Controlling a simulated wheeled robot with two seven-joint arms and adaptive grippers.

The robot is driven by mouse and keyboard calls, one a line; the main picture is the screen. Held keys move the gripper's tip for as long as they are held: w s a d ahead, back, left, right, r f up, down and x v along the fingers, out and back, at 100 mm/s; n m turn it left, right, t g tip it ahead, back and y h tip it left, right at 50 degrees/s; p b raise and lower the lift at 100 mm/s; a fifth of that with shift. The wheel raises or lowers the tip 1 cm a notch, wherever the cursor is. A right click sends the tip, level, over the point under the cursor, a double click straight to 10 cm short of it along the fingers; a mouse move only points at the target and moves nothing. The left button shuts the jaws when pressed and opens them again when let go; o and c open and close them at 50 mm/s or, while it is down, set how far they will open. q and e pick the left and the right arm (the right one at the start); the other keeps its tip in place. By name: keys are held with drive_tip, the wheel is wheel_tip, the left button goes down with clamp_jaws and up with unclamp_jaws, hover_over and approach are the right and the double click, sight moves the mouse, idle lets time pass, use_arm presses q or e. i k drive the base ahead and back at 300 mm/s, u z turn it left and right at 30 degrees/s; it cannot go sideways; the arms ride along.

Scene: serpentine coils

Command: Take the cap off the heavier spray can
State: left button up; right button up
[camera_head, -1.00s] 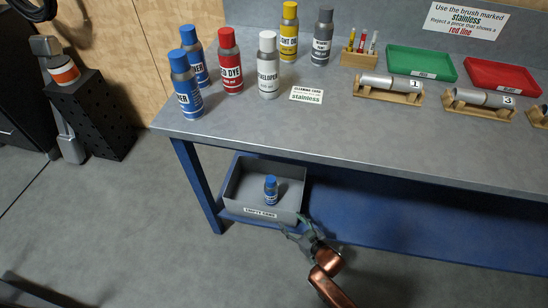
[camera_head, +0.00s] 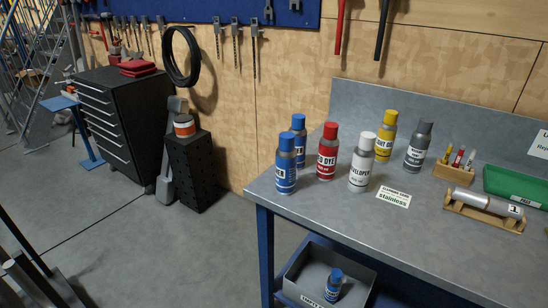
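Several spray cans stand upright on the left end of the bench. Two have blue caps: a front blue can (camera_head: 286,165) and one behind it (camera_head: 299,140). The red can reading "DYE" (camera_head: 327,152), the white developer can (camera_head: 361,163), the yellow can (camera_head: 386,136) and the grey can (camera_head: 418,147) stand to their right. All wear caps. Another blue-capped can (camera_head: 333,284) stands in the grey bin below the bench. No gripper shows in this view. Which can is heavier cannot be seen.
The bench (camera_head: 300,205) has clear surface in front of the cans. A card marked "stainless" (camera_head: 393,197), a wooden brush holder (camera_head: 455,174), a pipe piece on a cradle (camera_head: 485,205) and a green tray (camera_head: 515,187) lie to the right. The grey bin (camera_head: 300,262) sits under the bench.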

sight(287, 139)
drive_tip(key=u, duration=1)
drive_tip(key=i, duration=2.15)
drive_tip(key=z, duration=3.05)
